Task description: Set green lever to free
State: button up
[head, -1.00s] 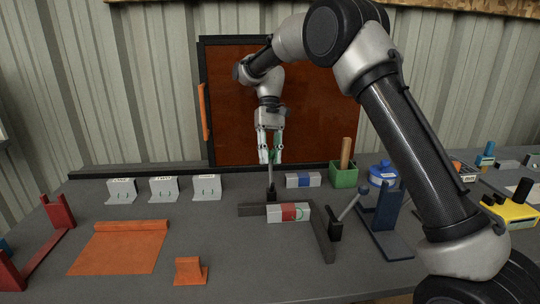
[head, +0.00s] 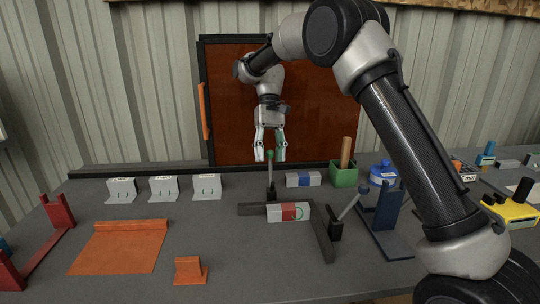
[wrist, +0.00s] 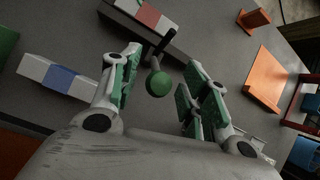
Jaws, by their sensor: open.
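The green lever (head: 270,172) stands upright on the table, a dark shaft with a green ball knob on top. In the wrist view the green knob (wrist: 158,84) shows between the fingers, with clear gaps on both sides. My gripper (head: 270,157) is open above and around the top of the lever, pointing down. A white block with a red middle section (head: 288,212) lies in front of the lever. Any marking for the free position is not readable.
A white block with a blue middle (head: 303,180) lies right of the lever, near a green holder (head: 343,174). A second lever with a grey handle (head: 347,207) leans at the right. Dark bars (head: 324,240) border the red-marked block. White labelled brackets (head: 164,189) stand left.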

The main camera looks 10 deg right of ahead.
notch_tip(320, 180, up, 10)
jog(key=shift+f, duration=0.2)
